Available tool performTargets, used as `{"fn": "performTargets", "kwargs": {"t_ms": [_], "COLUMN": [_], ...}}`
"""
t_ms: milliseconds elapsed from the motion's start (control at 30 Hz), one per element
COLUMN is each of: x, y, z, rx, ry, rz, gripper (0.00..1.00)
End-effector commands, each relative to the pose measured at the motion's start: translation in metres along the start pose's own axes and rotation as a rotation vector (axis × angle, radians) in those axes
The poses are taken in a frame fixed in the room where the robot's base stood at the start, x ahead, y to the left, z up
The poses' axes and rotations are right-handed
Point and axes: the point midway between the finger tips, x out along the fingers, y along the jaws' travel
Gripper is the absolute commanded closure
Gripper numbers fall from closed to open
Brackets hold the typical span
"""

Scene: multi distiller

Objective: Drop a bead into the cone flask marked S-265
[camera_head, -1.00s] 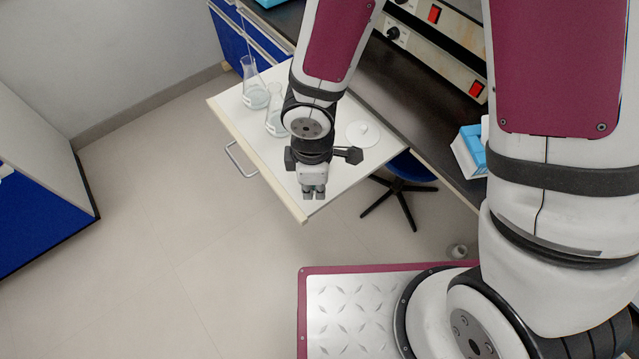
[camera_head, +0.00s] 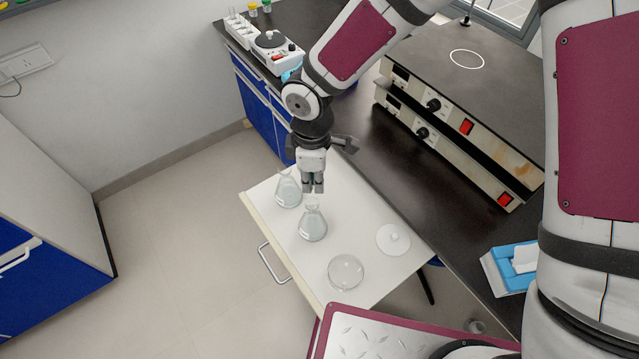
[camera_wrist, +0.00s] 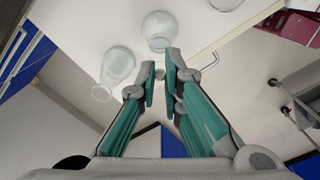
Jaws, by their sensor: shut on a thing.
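My gripper (camera_head: 313,190) points down over the pulled-out white board. In the wrist view its fingers (camera_wrist: 160,75) are shut on a small grey bead (camera_wrist: 160,74) at the tips. Two clear cone flasks with liquid stand on the board. The nearer cone flask (camera_head: 312,227) has its mouth just below my fingertips in the head view; it also shows in the wrist view (camera_wrist: 158,26). The farther cone flask (camera_head: 288,192) is behind and left of the gripper, and in the wrist view it is at left (camera_wrist: 118,66). I cannot read any mark on either flask.
A clear glass dish (camera_head: 346,272) and a white knobbed disc (camera_head: 393,240) lie on the white board (camera_head: 370,215). The dark bench (camera_head: 430,180) beside it holds hotplate units (camera_head: 470,110) and a blue-and-white tissue box (camera_head: 512,268). Open floor lies to the left.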

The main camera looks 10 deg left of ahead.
Motion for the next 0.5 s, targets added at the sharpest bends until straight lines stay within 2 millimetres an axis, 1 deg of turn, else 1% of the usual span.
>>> {"fn": "performTargets", "kwargs": {"t_ms": [300,500], "x": [0.026,0.04], "y": [0.001,0.001], "z": [0.001,0.001], "rx": [-0.002,0.0], "ry": [-0.002,-0.002], "rz": [-0.002,-0.001], "gripper": [0.99,0.99]}}
